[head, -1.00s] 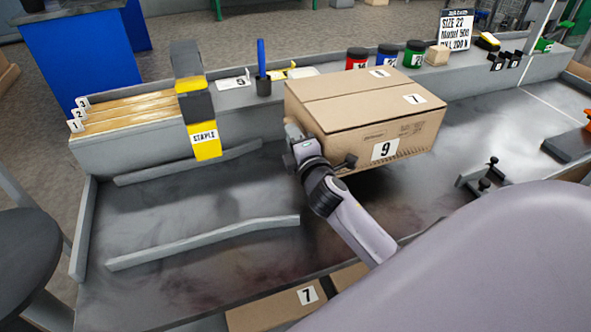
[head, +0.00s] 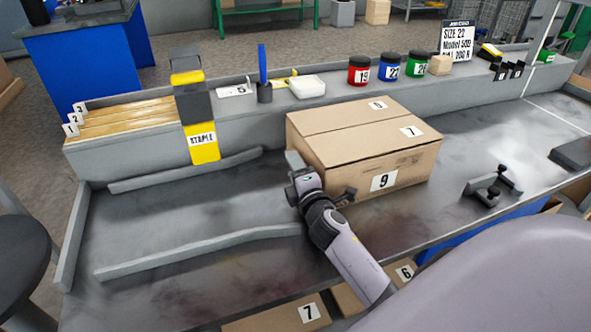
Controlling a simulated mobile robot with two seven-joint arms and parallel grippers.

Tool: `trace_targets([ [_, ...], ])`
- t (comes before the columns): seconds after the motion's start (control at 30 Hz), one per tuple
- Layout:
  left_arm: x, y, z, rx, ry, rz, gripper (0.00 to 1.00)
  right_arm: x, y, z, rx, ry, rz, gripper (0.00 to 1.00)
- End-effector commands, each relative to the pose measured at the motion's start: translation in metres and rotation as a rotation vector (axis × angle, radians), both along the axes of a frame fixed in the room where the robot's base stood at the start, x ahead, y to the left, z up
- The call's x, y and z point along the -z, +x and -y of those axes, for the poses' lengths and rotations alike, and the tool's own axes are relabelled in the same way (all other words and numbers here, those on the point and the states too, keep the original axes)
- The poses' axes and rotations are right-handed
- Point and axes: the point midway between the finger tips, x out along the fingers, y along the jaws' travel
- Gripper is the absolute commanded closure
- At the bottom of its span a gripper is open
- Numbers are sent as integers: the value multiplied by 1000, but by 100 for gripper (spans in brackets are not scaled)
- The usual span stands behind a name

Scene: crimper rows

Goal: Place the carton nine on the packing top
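Carton nine (head: 411,171), a closed brown box with a 9 label on its front and a 7 and another label on top, is level at or just above the dark packing top (head: 225,212). I cannot tell whether its underside touches. My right gripper (head: 320,180) is at its left end, one finger on the front face near the lower left corner and the other at the rear left edge, partly hidden. It appears shut on the carton. My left gripper is not in view.
Grey rails (head: 200,252) lie left of the carton. Red (head: 360,71), blue and green jars line the rear ledge. A dark clamp-like fixture (head: 490,187) sits right of the carton. Other cartons (head: 285,317) show below the front edge.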

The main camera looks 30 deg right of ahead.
Motion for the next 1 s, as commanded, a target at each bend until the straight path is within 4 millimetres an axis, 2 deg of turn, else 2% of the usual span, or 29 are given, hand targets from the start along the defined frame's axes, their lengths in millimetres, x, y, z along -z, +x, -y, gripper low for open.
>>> trace_targets([
  [0.27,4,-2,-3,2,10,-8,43,-1,0,0,0,-2,0,58],
  [0.43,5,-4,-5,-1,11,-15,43,0,-11,-3,-1,-2,-1,58],
  [1.0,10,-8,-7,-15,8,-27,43,1,-99,-27,0,0,0,58],
])
